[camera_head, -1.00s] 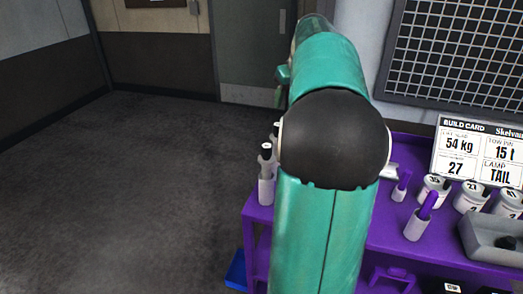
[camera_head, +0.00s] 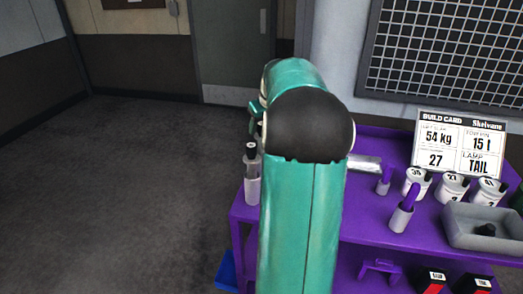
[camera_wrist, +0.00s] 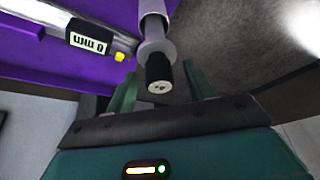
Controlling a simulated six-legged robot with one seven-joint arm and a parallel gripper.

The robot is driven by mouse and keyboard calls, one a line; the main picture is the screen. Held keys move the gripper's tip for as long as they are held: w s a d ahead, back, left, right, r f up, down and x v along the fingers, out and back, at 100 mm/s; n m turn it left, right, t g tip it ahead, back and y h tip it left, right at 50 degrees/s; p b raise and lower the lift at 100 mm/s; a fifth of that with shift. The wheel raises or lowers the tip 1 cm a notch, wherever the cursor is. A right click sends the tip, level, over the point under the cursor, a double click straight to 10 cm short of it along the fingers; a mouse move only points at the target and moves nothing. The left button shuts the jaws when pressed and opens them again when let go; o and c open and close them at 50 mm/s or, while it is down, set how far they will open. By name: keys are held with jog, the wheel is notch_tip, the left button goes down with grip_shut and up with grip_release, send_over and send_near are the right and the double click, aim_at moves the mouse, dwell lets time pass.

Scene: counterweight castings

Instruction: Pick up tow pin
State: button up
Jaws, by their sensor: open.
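A grey pin-like piece with a collar and a black end (camera_wrist: 155,45) hangs into the wrist view from the top. Its black end lies between the two green fingers of my gripper (camera_wrist: 160,84), with a gap on each side. My gripper is open. In the head view, a grey pin-like piece with a black top (camera_head: 252,178) stands upright at the left end of the purple bench (camera_head: 375,232), just left of my arm. It appears to be the same piece. I cannot read a tonnage mark on the piece.
A labelled metal bar (camera_wrist: 75,38) lies near the piece in the wrist view. Two purple-handled grey pieces, one in front (camera_head: 402,212), several white tins (camera_head: 452,187) and a grey tray (camera_head: 487,228) stand right. The build card (camera_head: 458,145) reads "15 t" under tow pin.

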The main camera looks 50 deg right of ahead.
jog(key=shift+w+d+f, duration=0.1)
jog(key=shift+w+f, duration=0.1)
jog(key=shift+f, duration=0.45)
jog(key=c, duration=0.7)
jog(key=shift+r, duration=0.15)
jog(key=shift+c, duration=0.4)
jog(key=shift+r, duration=0.1)
notch_tip(320, 180, up, 18)
